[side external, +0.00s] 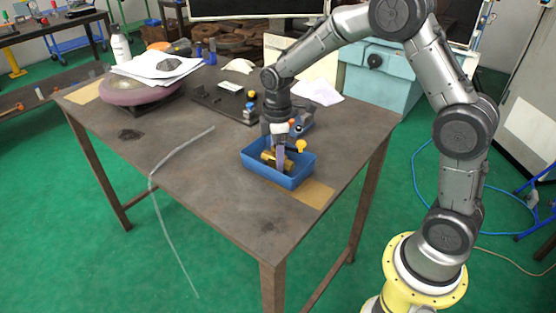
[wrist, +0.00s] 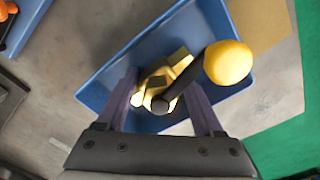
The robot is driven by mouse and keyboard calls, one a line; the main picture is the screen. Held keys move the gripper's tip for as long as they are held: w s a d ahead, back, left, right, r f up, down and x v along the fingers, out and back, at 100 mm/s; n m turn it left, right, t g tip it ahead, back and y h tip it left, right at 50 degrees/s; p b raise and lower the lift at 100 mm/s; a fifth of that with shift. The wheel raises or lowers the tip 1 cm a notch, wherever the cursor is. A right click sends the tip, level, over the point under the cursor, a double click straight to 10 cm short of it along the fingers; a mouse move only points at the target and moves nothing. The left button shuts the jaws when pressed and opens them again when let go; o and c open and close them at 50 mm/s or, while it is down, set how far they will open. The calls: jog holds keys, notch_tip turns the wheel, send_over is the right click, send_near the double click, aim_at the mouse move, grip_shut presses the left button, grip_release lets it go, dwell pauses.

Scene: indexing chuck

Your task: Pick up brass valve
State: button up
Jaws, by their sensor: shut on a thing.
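The brass valve (wrist: 165,80) lies in a blue tray, with a dark stem and a round yellow knob (wrist: 228,62) sticking out to the right in the wrist view. It also shows in the side view (side external: 268,157) inside the blue tray (side external: 262,172). My gripper (wrist: 165,98) reaches down into the tray with one finger on each side of the valve's body, shut on it. The gripper also shows in the side view (side external: 280,158). The fingers hide part of the valve, and I cannot tell whether it still touches the tray floor.
The tray's walls (wrist: 105,75) stand close around my fingers. A second blue bin (side external: 304,126) is just behind the tray. A dark plate with small parts (side external: 215,104) lies behind to the left. The table's front left (side external: 185,170) is mostly clear, apart from a clear hose.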

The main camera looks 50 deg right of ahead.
grip_shut()
jog(key=shift+r, duration=0.1)
